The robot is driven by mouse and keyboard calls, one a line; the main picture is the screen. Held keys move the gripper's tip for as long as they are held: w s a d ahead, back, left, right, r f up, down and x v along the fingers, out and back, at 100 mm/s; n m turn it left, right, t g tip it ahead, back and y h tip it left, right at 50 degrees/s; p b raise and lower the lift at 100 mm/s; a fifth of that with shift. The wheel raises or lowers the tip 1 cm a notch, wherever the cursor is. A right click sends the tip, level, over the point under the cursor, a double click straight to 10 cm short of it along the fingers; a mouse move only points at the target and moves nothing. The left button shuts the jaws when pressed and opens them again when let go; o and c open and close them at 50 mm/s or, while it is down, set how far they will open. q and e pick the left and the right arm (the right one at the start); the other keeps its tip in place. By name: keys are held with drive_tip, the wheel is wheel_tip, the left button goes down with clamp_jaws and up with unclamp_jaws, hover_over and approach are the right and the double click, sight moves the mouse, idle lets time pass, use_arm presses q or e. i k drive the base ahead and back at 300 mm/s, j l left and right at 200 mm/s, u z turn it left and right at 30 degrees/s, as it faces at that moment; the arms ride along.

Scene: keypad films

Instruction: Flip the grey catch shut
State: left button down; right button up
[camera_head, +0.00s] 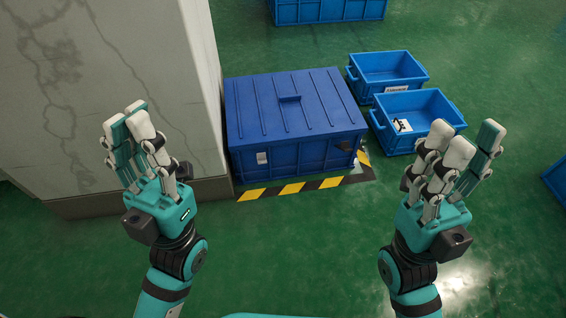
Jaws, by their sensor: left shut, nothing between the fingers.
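No grey catch can be made out in the head view. A large blue box (310,110) with a ribbed lid stands on the floor in the middle. My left gripper (135,122) is raised at the left, shut and empty, apart from the box. My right gripper (465,145) is raised at the right, apart from everything, with its fingers partly overlapping in view.
Two open blue crates, one farther (388,68) and one nearer (440,105), stand right of the box. A pale cracked pillar (110,60) stands at the left. Yellow-black tape (290,188) edges the box's front. Green floor (300,250) is clear between my arms.

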sight(261, 158)
drive_tip(key=l, duration=0.7)
drive_tip(key=i+l, duration=0.15)
drive_tip(key=l, duration=0.55)
